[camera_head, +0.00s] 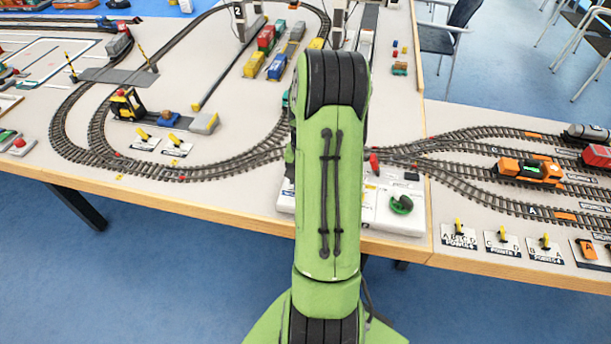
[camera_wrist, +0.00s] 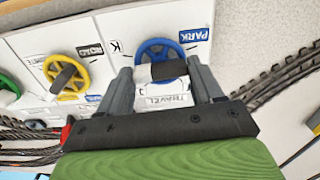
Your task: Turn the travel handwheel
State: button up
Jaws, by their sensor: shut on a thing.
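The travel handwheel (camera_wrist: 153,48) is a blue spoked wheel with a black grip on it, in the wrist view. A white label reading TRAVEL, upside down in the picture, lies just below it. My gripper (camera_wrist: 160,71) has one finger on each side of the wheel's lower part and is shut on the handwheel at its black grip. The exact contact is partly hidden by the fingers. In the head view my green arm covers both my gripper and the blue wheel. The white control panel (camera_head: 384,212) shows on the right of the arm.
A yellow handwheel (camera_wrist: 66,76) with a dark grip stands left of the blue one. A green handwheel (camera_head: 401,204) is on the same panel. Blue PARK (camera_wrist: 193,35) and black ROAD (camera_wrist: 90,51) labels lie nearby. Model tracks (camera_head: 480,190) run close beside the panel.

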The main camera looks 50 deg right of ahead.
jog(key=shift+m, duration=1.9)
jog(key=o, duration=1.1)
jog(key=shift+c, duration=0.2)
notch_tip(320, 180, up, 16)
jog(key=p, duration=0.4)
jog(key=shift+f, duration=0.1)
